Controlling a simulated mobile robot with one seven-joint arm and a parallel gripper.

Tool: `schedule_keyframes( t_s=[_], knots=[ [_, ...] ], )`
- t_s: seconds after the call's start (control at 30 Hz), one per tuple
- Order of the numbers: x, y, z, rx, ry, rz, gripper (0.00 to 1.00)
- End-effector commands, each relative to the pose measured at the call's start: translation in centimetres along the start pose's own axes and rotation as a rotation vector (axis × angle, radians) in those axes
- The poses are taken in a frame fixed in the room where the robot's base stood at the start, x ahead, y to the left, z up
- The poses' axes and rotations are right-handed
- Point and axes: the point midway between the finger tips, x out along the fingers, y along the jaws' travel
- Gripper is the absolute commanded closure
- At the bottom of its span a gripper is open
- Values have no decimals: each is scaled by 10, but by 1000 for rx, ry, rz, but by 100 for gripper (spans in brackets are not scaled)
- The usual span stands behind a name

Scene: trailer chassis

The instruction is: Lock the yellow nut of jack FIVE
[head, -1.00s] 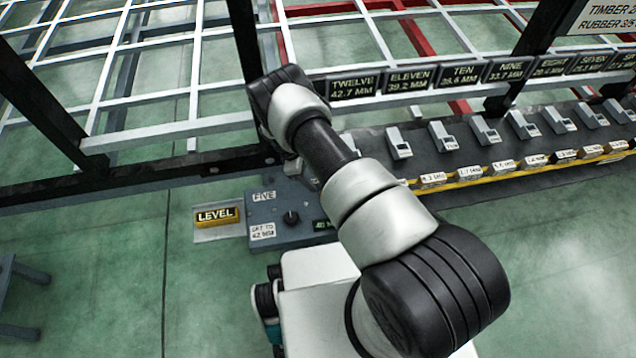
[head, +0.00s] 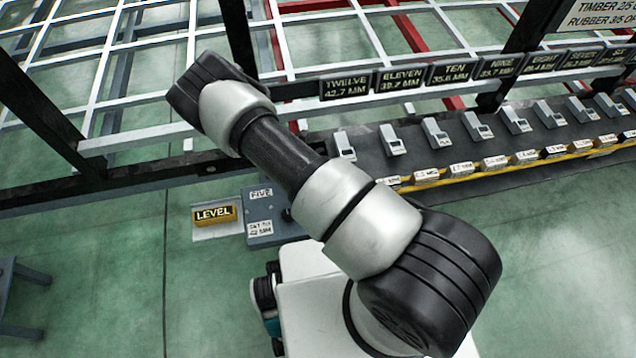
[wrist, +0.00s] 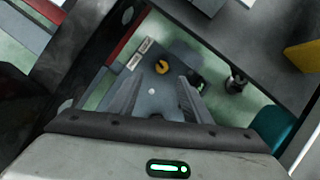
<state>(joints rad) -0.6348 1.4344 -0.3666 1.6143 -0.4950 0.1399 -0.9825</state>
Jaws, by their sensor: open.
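My gripper (wrist: 160,88) is open, its two fingers apart and empty over a blue-grey surface in the wrist view. A small yellow ring-like part (wrist: 133,63), which looks like the yellow nut, lies just beyond the left fingertip, apart from it. I cannot tell whether it is locked. In the head view, the blue-grey box labelled FIVE (head: 262,229) stands on the floor, with a "set to 42 mm" label. My arm covers its right part, and my gripper is hidden there.
A yellow LEVEL block (head: 214,215) sits on a plate left of the box. A dark bench (head: 365,158) with several grey devices runs right. The dark chassis rail (head: 130,180) crosses behind. In the wrist view, a dark knob (wrist: 237,83) stands to the right.

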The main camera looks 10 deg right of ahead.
Motion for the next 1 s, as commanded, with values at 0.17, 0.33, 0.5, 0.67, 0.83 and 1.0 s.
schedule_keyframes(
  t_s=[0.17,0.33,0.5,0.67,0.83,1.0],
  knots=[
    [-28,-21,-4,-240,30,82,55],
    [-19,-24,-6,-277,39,96,55],
    [14,-21,-8,-273,39,94,55],
    [49,-18,-11,-273,40,95,55],
    [87,-15,-13,-271,40,95,55],
    [118,-12,-14,-271,40,95,55]
  ],
)
